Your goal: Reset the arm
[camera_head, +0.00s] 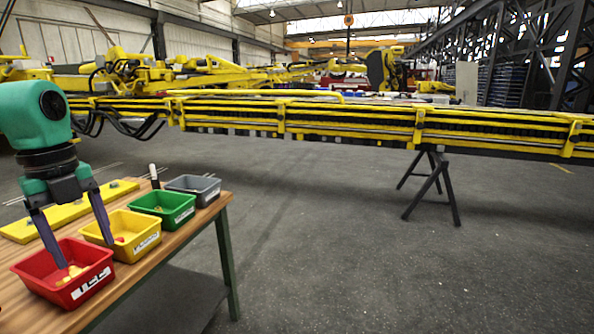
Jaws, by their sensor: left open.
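My left gripper (64,246) comes in from the left on a teal arm. Its two dark fingers point down and are spread apart. One fingertip is over the red bin (95,282) and appears to reach inside it; the other finger stands behind, near the yellow bin (140,243). Small yellow pieces (72,272) lie in the red bin by the fingertip. I see nothing held between the fingers. My right gripper is not in view.
A green bin (178,217) and a grey bin (203,182) stand farther along the wooden table (160,262). A yellow plate (65,214) lies behind the bins. A long yellow boom (350,118) rests on a black trestle (437,185). The grey floor (400,270) at right is clear.

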